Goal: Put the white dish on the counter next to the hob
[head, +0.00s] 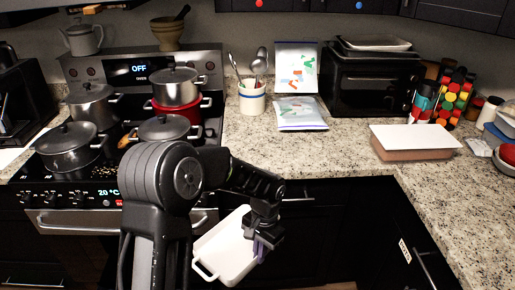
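The white dish (225,249) is a shallow rectangular dish with a loop handle at its lower left end. It is tilted and hangs in the air in front of the dark cabinets, below the counter edge. My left gripper (261,243) is at the dish's right side and appears shut on its rim; the fingertips are partly hidden. The hob (106,172) is at the left, with several pots on it. The counter (262,146) begins just right of the hob. My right gripper is not in view.
A utensil crock (252,99) and a bag lying flat (301,113) stand toward the back of the counter. A toaster oven (372,84) is behind, and a white-lidded container (415,137) sits farther right. The counter's front strip beside the hob is clear.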

